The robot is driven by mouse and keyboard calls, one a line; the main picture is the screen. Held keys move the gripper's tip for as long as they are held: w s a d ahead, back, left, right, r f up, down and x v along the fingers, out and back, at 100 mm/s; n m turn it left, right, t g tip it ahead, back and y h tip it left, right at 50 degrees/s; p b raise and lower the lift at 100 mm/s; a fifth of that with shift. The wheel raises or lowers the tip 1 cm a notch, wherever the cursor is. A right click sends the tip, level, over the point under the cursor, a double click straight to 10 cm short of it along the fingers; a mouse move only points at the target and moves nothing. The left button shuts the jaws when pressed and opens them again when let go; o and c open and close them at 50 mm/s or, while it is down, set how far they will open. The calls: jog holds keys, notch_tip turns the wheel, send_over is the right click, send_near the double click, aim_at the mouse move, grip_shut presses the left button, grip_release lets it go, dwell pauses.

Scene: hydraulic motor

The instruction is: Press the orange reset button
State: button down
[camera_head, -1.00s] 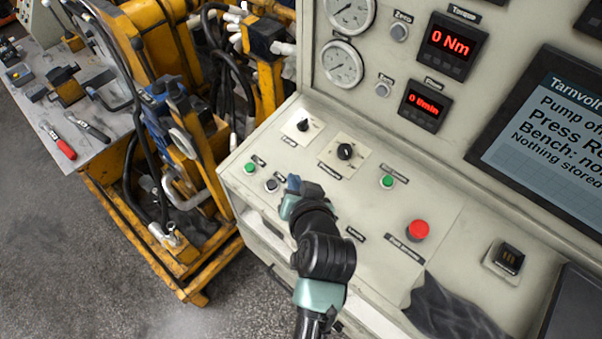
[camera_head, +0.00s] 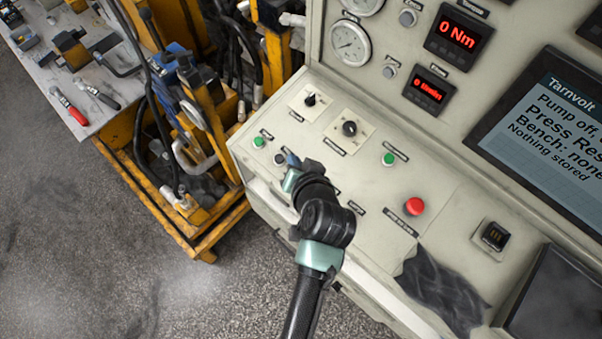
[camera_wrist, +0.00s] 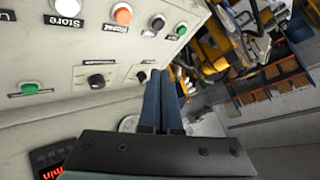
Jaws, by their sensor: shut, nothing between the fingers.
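The orange reset button (camera_wrist: 122,14) shows at the top of the wrist view, above a label reading Reset. It sits between a white Store button (camera_wrist: 68,8) and a grey button (camera_wrist: 157,22). In the head view I cannot see it; my arm covers that part of the panel. My gripper (camera_head: 292,162) is over the left part of the sloping control panel (camera_head: 450,185), beside the grey button. In the wrist view the two blue fingers of my gripper (camera_wrist: 160,73) are together and empty. The orange button is apart from them, up and left of their tips.
Two black knobs (camera_head: 349,128), green buttons (camera_head: 388,159) and a red button (camera_head: 414,206) are on the panel. A dark cloth (camera_head: 440,290) lies at its front edge. A screen (camera_head: 545,125) is at right, a yellow-framed machine (camera_head: 215,215) at left.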

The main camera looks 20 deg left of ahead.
jog(key=shift+w+d+f+b, duration=0.1)
jog(key=shift+w+f+b, duration=0.1)
jog(key=shift+f+b, duration=1.15)
jog(key=shift+w+d+f+b, duration=0.1)
jog(key=shift+w+f+b, duration=0.15)
jog(key=shift+f+b, duration=1.15)
jog(key=shift+w+d+f+b, duration=0.1)
jog(key=shift+w+f+b, duration=0.1)
jog(key=shift+f+b, duration=1.15)
jog(key=shift+f, duration=0.25)
jog(key=shift+f, duration=0.35)
jog(key=shift+f+b, duration=0.3)
jog(key=shift+f, duration=0.1)
jog(key=shift+a+r+p, duration=0.1)
jog(key=shift+r+p, duration=0.7)
jog(key=shift+r, duration=0.05)
jog(key=shift+r, duration=0.1)
jog(key=r+p, duration=0.4)
jog(key=p, duration=0.1)
jog(key=shift+s+a+r, duration=0.1)
jog(key=shift+s+r, duration=0.25)
jog(key=shift+s, duration=0.05)
